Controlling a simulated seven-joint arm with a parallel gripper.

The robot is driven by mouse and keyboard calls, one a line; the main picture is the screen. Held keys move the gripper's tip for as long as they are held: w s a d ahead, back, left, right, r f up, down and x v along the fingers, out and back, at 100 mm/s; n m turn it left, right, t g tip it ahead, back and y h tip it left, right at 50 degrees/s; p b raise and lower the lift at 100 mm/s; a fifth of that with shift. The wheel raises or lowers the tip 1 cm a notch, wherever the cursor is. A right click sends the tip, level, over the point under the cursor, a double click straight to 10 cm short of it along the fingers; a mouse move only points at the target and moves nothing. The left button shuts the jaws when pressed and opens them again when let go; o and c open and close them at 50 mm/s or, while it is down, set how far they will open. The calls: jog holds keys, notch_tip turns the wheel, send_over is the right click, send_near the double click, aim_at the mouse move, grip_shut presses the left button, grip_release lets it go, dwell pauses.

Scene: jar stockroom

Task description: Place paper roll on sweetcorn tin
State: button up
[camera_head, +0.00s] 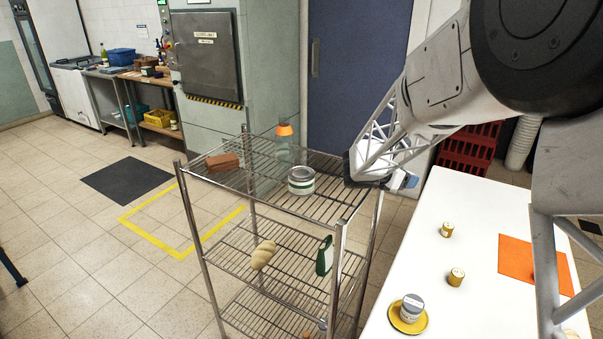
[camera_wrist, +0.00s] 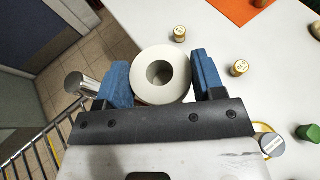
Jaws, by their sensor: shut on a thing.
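A white paper roll (camera_wrist: 178,91) shows end-on in the wrist view, its round hole facing the camera. My gripper (camera_wrist: 160,74) is shut on it, with a blue finger on each side. In the head view my gripper (camera_head: 407,181) is between the rack's right side and the white table; the roll is not clear there. No readable label shows which item is the sweetcorn tin. Two small yellow tins (camera_head: 447,230) (camera_head: 455,277) stand upright on the table and also show in the wrist view (camera_wrist: 239,68). A larger green-banded tin (camera_head: 301,181) stands on the rack's top shelf.
The wire rack (camera_head: 339,228) also bears a brick (camera_head: 222,162) and an orange-capped clear bottle (camera_head: 285,147). On the table (camera_head: 440,198) are a grey-lidded jar (camera_head: 412,304) on a yellow saucer (camera_head: 397,322) and an orange mat (camera_head: 518,254). A green-topped item (camera_wrist: 308,132) stands nearby.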

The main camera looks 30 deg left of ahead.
jog(key=s+a+r, duration=0.4)
jog(key=a, duration=0.3)
jog(key=s+a+r, duration=0.4)
jog(key=a, duration=0.2)
notch_tip(320, 180, up, 7)
jog(key=n+t+y, duration=0.1)
jog(key=n+y, duration=0.1)
send_over(299, 173)
jog(key=shift+s+f, duration=0.15)
jog(key=shift+f, duration=1.35)
jog(key=shift+f, duration=0.1)
jog(key=shift+f, duration=2.55)
jog(key=shift+f, duration=0.2)
jog(key=o, duration=0.9)
